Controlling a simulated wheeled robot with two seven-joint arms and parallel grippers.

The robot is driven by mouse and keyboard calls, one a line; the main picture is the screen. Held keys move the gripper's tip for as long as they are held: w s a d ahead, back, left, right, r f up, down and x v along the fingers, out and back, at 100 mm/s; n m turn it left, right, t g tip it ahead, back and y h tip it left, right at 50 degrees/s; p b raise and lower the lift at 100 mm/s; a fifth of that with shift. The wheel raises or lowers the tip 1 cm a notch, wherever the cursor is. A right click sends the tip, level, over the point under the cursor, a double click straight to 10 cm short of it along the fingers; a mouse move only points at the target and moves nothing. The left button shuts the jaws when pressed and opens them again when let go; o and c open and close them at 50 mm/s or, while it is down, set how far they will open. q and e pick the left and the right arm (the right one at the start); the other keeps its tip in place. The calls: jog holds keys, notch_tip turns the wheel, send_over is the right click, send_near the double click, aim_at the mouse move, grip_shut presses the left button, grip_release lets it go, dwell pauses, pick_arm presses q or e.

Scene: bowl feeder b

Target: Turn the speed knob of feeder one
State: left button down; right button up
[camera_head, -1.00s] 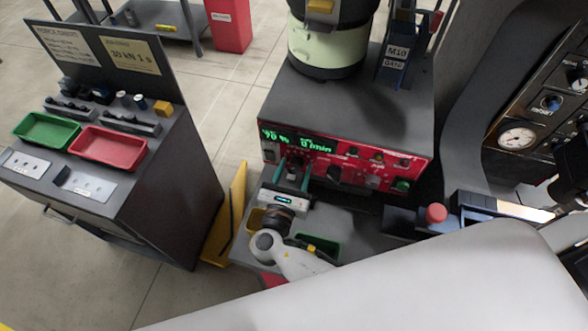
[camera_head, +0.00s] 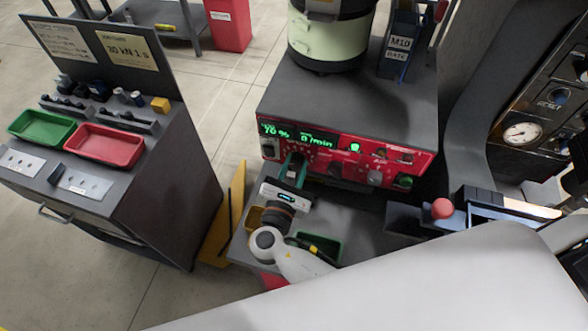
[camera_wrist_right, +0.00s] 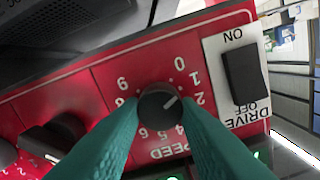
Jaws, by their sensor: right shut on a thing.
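The red control panel (camera_head: 345,160) of the feeder faces me in the head view, with a green-lit display (camera_head: 290,134) that seems to read 70 % and 0 /min. In the right wrist view the small dark speed knob (camera_wrist_right: 160,103) sits in a ring of white numbers, its white pointer line towards about 1 to 2. My right gripper (camera_head: 295,170) has its teal fingers at the left part of the panel. In the right wrist view its fingertips (camera_wrist_right: 160,108) are shut on the knob, one on each side. My left gripper is not in view.
A black DRIVE rocker switch (camera_wrist_right: 245,75) is close beside the knob. Other dark knobs (camera_wrist_right: 60,130) are on the panel's other side. A green tray (camera_head: 322,247) lies below my right wrist. A red-topped button (camera_head: 442,208) stands to the right.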

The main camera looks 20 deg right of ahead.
jog(key=m+b, duration=0.2)
jog(key=m, duration=0.1)
jog(key=m+b, duration=0.1)
jog(key=shift+f+m+b, duration=0.25)
jog(key=shift+m+b, duration=0.05)
jog(key=shift+m, duration=0.1)
jog(key=m+b, duration=0.6)
jog(key=shift+d+f, duration=0.1)
jog(key=shift+f, duration=0.05)
jog(key=shift+m+b, duration=1.55)
jog(key=shift+m, duration=0.05)
jog(key=shift+r, duration=0.2)
jog(key=o, duration=1)
jog(key=shift+s, duration=0.1)
